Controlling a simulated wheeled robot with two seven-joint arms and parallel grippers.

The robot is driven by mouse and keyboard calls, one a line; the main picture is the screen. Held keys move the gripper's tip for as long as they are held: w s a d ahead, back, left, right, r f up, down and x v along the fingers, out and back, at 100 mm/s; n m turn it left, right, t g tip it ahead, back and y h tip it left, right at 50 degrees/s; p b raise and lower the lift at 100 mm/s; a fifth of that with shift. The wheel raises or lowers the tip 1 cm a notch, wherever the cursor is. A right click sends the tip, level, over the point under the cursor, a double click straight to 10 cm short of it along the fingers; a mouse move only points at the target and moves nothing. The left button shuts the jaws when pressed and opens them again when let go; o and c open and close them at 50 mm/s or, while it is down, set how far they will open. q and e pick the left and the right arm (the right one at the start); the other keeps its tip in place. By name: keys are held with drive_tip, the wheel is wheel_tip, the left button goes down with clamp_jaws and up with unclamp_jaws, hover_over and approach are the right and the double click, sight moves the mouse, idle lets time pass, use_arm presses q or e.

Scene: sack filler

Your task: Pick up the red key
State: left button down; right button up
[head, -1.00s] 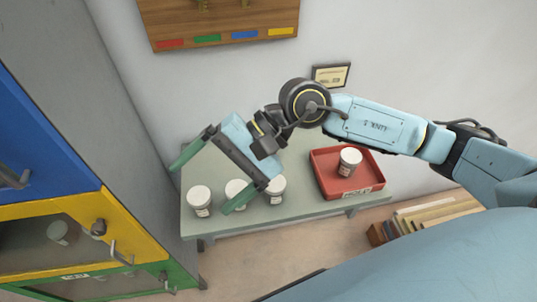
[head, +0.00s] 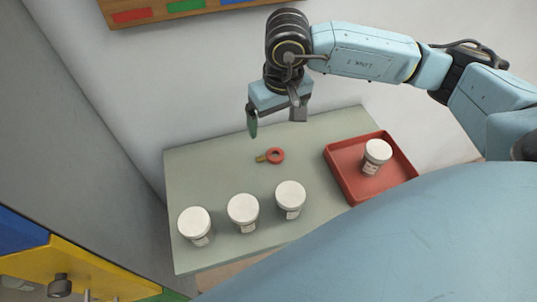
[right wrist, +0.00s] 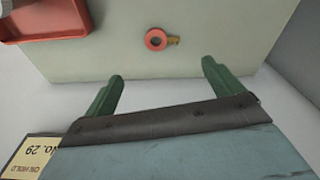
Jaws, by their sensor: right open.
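The red key (head: 275,155) lies flat on the grey-green table (head: 215,168), with a round red ring head and a short brass shaft pointing left in the head view. In the right wrist view the red key (right wrist: 156,40) lies ahead of the fingers, its shaft to the right. My right gripper (head: 275,122) is open and empty, above and behind the key near the wall, apart from it. Its green fingers (right wrist: 160,85) show wide apart in the right wrist view. My left gripper is not in view.
Three white-lidded jars (head: 243,210) stand in a row along the table's front. A red tray (head: 348,183) on the right holds another jar (head: 376,156). A grey cabinet (head: 90,130) with coloured doors stands at left. A wooden board (head: 180,8) hangs on the wall.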

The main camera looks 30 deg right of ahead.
hover_over(271, 156)
drive_tip(key=f, duration=0.8)
drive_tip(key=shift+s+d+f+p, duration=0.1)
drive_tip(key=shift+s+f+p, duration=0.2)
drive_tip(key=shift+f+p, duration=0.1)
drive_tip(key=shift+w+f+p, duration=0.15)
drive_tip(key=shift+w+f, duration=0.05)
drive_tip(key=shift+f, duration=0.95)
drive_tip(key=shift+w+f+p, duration=0.15)
drive_tip(key=shift+f, duration=0.95)
drive_tip(key=c, duration=1)
wheel_tip(271, 156, up, 10)
drive_tip(key=shift+r+b, duration=0.1)
drive_tip(key=shift+b, duration=0.25)
